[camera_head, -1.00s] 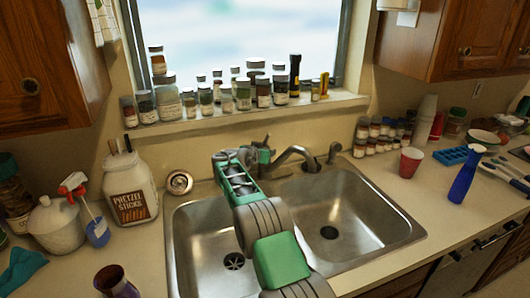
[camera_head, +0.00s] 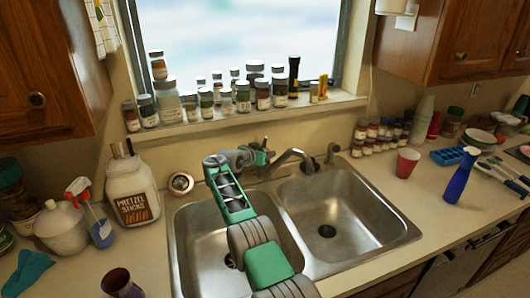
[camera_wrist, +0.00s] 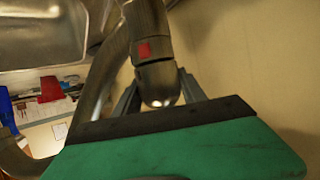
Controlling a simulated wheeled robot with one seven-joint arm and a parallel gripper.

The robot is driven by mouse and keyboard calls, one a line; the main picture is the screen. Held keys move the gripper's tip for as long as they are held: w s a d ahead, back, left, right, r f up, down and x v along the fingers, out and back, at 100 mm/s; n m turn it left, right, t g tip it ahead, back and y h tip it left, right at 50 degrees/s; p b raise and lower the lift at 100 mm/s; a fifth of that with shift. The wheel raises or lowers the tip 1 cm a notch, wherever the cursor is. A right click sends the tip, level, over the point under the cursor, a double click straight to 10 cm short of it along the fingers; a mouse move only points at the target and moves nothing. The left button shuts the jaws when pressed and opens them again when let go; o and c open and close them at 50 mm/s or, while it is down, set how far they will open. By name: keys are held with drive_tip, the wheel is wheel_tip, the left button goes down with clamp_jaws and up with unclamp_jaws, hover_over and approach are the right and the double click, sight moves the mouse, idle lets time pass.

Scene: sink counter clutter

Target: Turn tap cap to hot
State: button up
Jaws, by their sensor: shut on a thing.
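The metal tap (camera_head: 293,157) stands behind the sink, its spout curving out to the right over the divider. My gripper (camera_head: 262,155) is at the tap's base, reaching in from the left. In the wrist view, the tap's metal cap (camera_wrist: 154,76) carries a red mark and sits between the two dark fingers of my gripper (camera_wrist: 160,92). My gripper is shut on the cap. The fingertips are partly hidden by the cap and the green gripper body. Which way the cap is turned is not clear.
The double sink (camera_head: 345,215) lies below my arm. A small side fitting (camera_head: 331,153) stands right of the tap. Spice jars (camera_head: 240,97) line the sill.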

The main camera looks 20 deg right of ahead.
drive_tip(key=o, duration=1.1)
drive_tip(key=shift+a, duration=0.1)
drive_tip(key=shift+s, duration=0.1)
drive_tip(key=shift+s+a+r+b, duration=0.15)
drive_tip(key=shift+a+b, duration=0.25)
drive_tip(key=shift+b, duration=0.6)
drive_tip(key=shift+s+a+r+b, duration=0.15)
drive_tip(key=shift+s+a+b, duration=0.4)
drive_tip(key=shift+b, duration=0.45)
drive_tip(key=shift+b+v, duration=0.75)
drive_tip(key=shift+v, duration=1.95)
drive_tip(key=shift+d+r, duration=0.1)
drive_tip(key=shift+r, duration=0.1)
